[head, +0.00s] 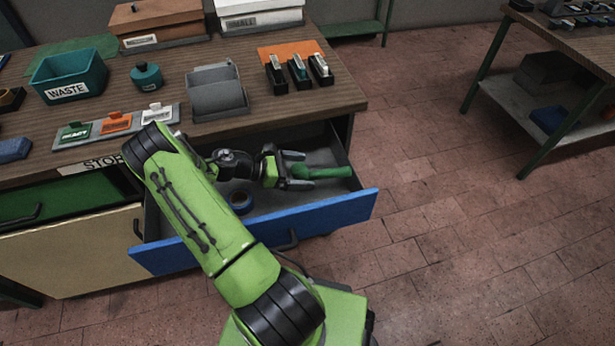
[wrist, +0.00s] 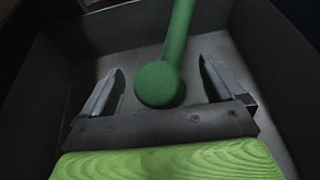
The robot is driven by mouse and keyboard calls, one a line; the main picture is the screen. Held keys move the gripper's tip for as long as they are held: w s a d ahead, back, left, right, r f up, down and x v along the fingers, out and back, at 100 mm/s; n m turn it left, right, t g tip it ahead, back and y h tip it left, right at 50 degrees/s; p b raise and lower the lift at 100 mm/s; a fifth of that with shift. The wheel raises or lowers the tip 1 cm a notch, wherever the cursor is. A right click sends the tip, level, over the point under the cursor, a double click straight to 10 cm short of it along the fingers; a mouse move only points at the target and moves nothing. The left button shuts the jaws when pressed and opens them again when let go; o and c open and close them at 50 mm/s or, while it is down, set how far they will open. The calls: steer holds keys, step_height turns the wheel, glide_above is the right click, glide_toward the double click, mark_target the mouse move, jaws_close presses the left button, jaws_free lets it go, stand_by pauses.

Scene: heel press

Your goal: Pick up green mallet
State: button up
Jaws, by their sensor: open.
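The green mallet (head: 330,172) lies in the open blue-fronted drawer (head: 335,213), toward its right end. My gripper (head: 303,170) is inside the drawer area at the mallet's left end, with its jaws open. In the wrist view the mallet's rounded green end (wrist: 158,85) sits between the two spread fingers (wrist: 160,75), with a gap on each side. Its green shaft (wrist: 180,32) runs away from me toward the drawer wall. Whether the fingers are level with the mallet is hard to tell.
Drawer walls stand close around my gripper. The wooden bench top (head: 345,92) overhangs the drawer's back, with staplers (head: 298,72) and a grey holder (head: 217,92) on it.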

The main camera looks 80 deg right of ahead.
steer(key=shift+r, duration=0.1)
steer(key=c, duration=1.6)
step_height(320, 180, up, 10)
steer(key=p, duration=0.3)
steer(key=shift+c, duration=0.3)
steer(key=shift+w+n+t+h, duration=0.15)
steer(key=shift+n+t+h, duration=0.15)
steer(key=shift+t, duration=0.3)
steer(key=w+a+f+n+t+b, duration=0.1)
steer(key=f+t+b, duration=0.1)
steer(key=f, duration=0.1)
steer(key=w+a+f+n+t+h+b, duration=0.1)
steer(key=f+b, duration=0.2)
steer(key=w+a+f+n+t+b, duration=0.1)
steer(key=f+t+b, duration=0.1)
steer(key=f, duration=0.1)
steer(key=shift+w+a+f+t+b, duration=0.1)
steer(key=shift+w+f+t+b, duration=0.1)
steer(key=shift+w+t+b, duration=0.15)
steer(key=shift+s+r, duration=0.1)
